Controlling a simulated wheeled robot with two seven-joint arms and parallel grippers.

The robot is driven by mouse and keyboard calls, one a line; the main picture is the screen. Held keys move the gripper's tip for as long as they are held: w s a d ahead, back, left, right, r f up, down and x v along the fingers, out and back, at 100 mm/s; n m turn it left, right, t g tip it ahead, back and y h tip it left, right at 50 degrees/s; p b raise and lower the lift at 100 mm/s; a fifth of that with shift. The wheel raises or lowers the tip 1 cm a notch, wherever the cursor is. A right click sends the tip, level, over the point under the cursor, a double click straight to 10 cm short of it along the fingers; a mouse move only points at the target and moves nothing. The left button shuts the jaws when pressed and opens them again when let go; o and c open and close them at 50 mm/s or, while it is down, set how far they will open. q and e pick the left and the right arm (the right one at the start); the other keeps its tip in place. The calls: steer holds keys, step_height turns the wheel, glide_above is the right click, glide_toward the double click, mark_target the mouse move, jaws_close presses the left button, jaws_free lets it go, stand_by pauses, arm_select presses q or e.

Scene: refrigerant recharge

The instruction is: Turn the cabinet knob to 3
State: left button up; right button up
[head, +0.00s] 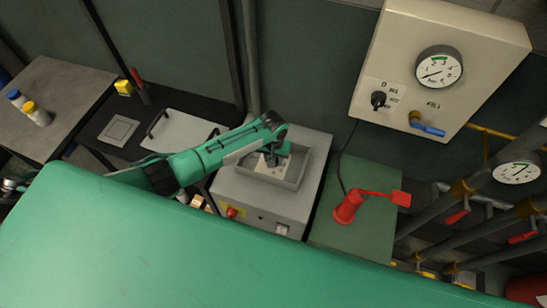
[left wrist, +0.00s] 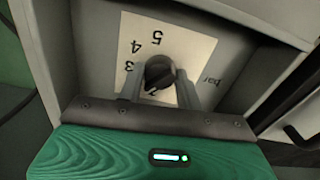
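The grey cabinet (head: 228,190) stands mid-scene with a recessed panel on top. In the left wrist view its black knob (left wrist: 159,72) sits on a pale dial plate (left wrist: 190,42), marked 5, 4, 3 and "bar"; another mark below is partly hidden. The knob's exact setting is not clear. My left gripper (head: 276,152) reaches into the recess. In the left wrist view its two fingers (left wrist: 160,85) stand on either side of the knob, apparently with small gaps. In the head view the gripper hides the knob. My right gripper is not in view.
A wall box (head: 480,40) with a gauge, a black knob (head: 378,99) and a blue-handled valve (head: 428,129) hangs at upper right. The recess walls are close around my left gripper.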

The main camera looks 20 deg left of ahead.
arm_select(q)
steer(key=shift+m, duration=0.4)
steer(key=m, duration=0.2)
steer(key=shift+m+p, duration=0.3)
steer(key=shift+m, duration=2.2)
steer(key=o, duration=1)
steer(key=shift+r, duration=0.15)
step_height(320, 180, up, 14)
steer(key=b, duration=0.2)
steer(key=shift+f+b, duration=0.2)
steer(key=shift+b, duration=0.15)
